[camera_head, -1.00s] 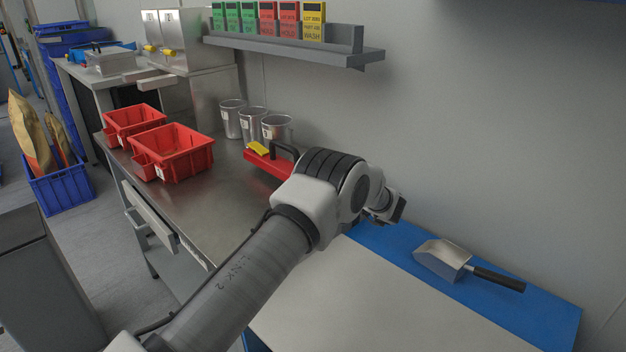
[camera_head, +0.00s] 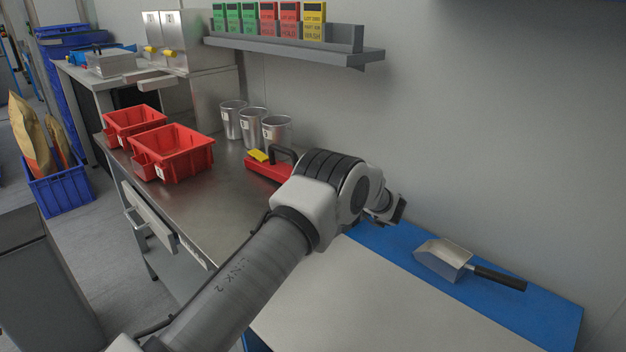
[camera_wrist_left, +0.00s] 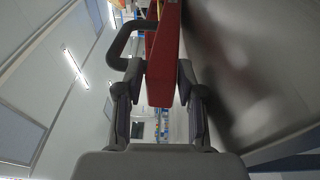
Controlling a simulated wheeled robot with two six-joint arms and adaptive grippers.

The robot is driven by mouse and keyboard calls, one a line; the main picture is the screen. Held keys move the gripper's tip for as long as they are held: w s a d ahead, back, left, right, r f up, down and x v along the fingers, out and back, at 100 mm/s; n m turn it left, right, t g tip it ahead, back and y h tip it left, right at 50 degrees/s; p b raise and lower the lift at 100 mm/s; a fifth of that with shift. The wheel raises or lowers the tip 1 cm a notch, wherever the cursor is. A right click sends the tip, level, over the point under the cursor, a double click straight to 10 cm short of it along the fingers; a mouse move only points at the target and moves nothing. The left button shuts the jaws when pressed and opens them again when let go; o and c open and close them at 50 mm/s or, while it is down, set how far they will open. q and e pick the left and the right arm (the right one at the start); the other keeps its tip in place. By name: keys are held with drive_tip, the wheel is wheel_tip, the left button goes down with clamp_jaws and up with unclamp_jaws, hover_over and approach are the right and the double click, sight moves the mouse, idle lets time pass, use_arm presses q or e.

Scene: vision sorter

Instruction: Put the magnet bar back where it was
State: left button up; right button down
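The magnet bar (camera_head: 266,171) is red, with a black arched handle and a yellow label. In the head view it is low over the steel bench, in front of the metal cups, its right end hidden behind my left arm. In the left wrist view the red bar (camera_wrist_left: 162,72) runs between the fingers of my left gripper (camera_wrist_left: 160,80), which are shut on its near end; the handle sticks out to the left. I cannot tell whether the bar touches the bench. My right gripper is not in view.
Metal cups (camera_head: 276,133) stand close behind the bar. Red bins (camera_head: 183,168) are to its left on the steel bench (camera_head: 213,205). A shelf with label boxes (camera_head: 300,48) hangs above. A metal scoop (camera_head: 444,262) lies on the blue mat (camera_head: 530,309) at right.

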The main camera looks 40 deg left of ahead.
use_arm(q)
drive_tip(key=shift+r+p, duration=0.2)
drive_tip(key=shift+p, duration=0.4)
drive_tip(key=w+d+b, duration=0.1)
drive_tip(key=d, duration=1.1)
drive_tip(key=shift+w+f, duration=0.15)
drive_tip(key=o, duration=1.1)
drive_tip(key=shift+o, duration=0.2)
drive_tip(key=w+d, duration=0.1)
drive_tip(key=d, duration=1)
drive_tip(key=shift+w+d+f, duration=0.15)
drive_tip(key=shift+d, duration=0.25)
